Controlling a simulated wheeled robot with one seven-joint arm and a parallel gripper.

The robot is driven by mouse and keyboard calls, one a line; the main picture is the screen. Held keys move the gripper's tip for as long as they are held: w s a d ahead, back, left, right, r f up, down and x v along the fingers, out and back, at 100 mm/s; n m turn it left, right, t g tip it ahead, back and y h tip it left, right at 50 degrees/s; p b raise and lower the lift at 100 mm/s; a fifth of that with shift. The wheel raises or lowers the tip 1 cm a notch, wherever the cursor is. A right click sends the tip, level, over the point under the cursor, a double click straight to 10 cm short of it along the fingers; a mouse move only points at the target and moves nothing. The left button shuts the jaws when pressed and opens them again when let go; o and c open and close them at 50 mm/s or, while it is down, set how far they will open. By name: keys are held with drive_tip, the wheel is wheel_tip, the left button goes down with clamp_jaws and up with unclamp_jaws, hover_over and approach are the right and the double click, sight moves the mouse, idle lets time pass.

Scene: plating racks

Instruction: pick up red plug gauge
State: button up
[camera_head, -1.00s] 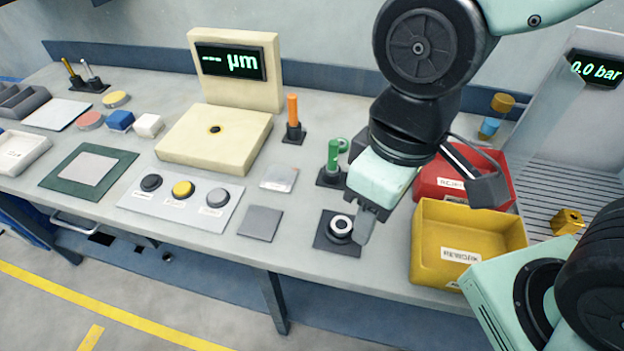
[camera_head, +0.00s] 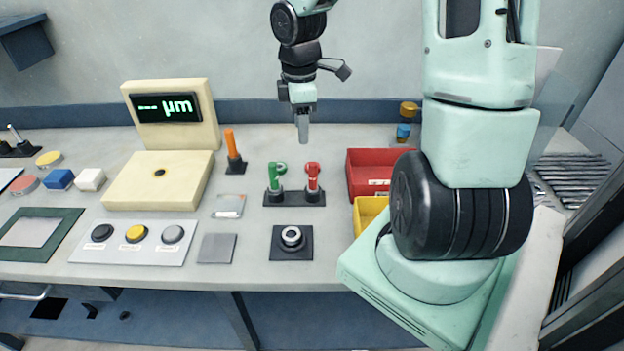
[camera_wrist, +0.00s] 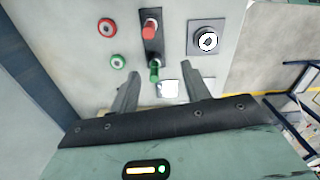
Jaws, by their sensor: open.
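The red plug gauge (camera_head: 313,180) stands upright in the right end of a black two-place stand (camera_head: 294,199). The green plug gauge (camera_head: 273,182) stands in the left end. In the wrist view the red plug gauge (camera_wrist: 150,29) is beyond the fingertips, near the top edge, and the green gauge (camera_wrist: 154,72) is closer. My gripper (camera_head: 303,138) points down, above and behind the stand in the head view. In the wrist view its two fingers are apart (camera_wrist: 162,88) with nothing held between them.
A red ring (camera_wrist: 105,27) and a green ring (camera_wrist: 117,61) lie beside the stand. A red bin (camera_head: 365,160) and a yellow bin (camera_head: 368,212) stand to the right. An orange-handled tool (camera_head: 231,145) stands left. A metal ring on a black pad (camera_head: 292,238) lies in front.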

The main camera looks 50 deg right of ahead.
sight(313, 163)
drive_tip(key=d+f, duration=0.1)
drive_tip(key=f, duration=0.3)
drive_tip(key=d+f, duration=0.1)
drive_tip(key=f, duration=0.3)
drive_tip(key=d+f+b, duration=0.1)
drive_tip(key=f, duration=0.2)
drive_tip(key=shift+s+d+f, duration=0.15)
drive_tip(key=shift+s+f, duration=0.05)
drive_tip(key=shift+f, duration=3.1)
drive_tip(key=shift+c, duration=0.4)
drive_tip(key=c, duration=0.9)
